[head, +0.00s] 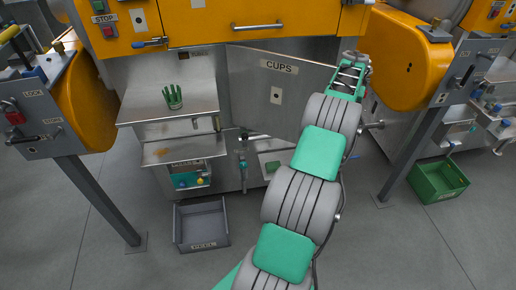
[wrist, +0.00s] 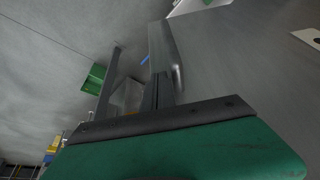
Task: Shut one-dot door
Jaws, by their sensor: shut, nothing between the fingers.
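The door marked CUPS (head: 250,85) stands swung out from the machine front at an angle in the head view, its right edge nearer me. A small pale plate (head: 276,97) is on its face; in the wrist view the plate (wrist: 311,38) shows one dark dot. My gripper is at the door's right edge in the head view, its fingers largely hidden by my arm. In the wrist view my gripper (wrist: 161,92) is shut and empty, with the grey door face (wrist: 235,60) close beside it. I cannot tell whether they touch.
A steel shelf with a green hand-shaped object (head: 173,97) is left of the door. A grey bin (head: 201,224) stands on the floor below. A green crate (head: 438,181) stands at right, behind a grey post (head: 412,150). An orange housing (head: 405,62) hangs right of my arm.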

